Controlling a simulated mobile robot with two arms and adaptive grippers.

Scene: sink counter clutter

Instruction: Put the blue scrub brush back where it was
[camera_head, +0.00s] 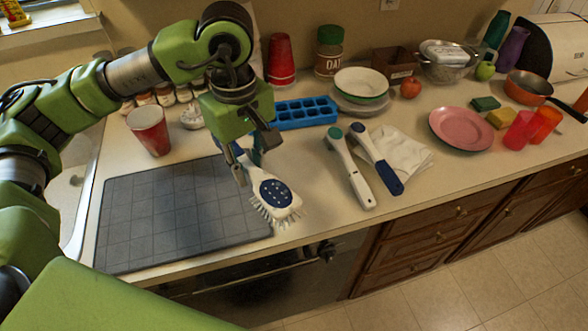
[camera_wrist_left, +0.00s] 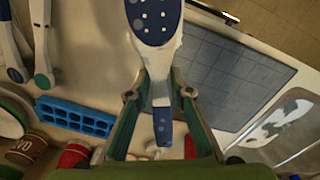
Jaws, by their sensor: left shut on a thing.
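My left gripper (camera_head: 250,162) is shut on the blue scrub brush (camera_head: 275,194), which has a white body and a blue oval with white dots. Its bristly end points toward the counter's front edge, by the right edge of the grey mat (camera_head: 150,214). I cannot tell whether the bristles touch the counter. In the left wrist view, the fingers (camera_wrist_left: 160,93) close around the brush's narrow white neck. The brush head (camera_wrist_left: 153,22) is at the top and the blue handle (camera_wrist_left: 164,125) runs down between the fingers. My right gripper is not in view.
Two other brushes, one with a green dot (camera_head: 349,168) and one blue-handled (camera_head: 378,160), lie right of the held brush. A blue ice tray (camera_head: 305,113) lies behind. A red cup (camera_head: 149,131) stands behind the mat. The front counter between brushes and mat is clear.

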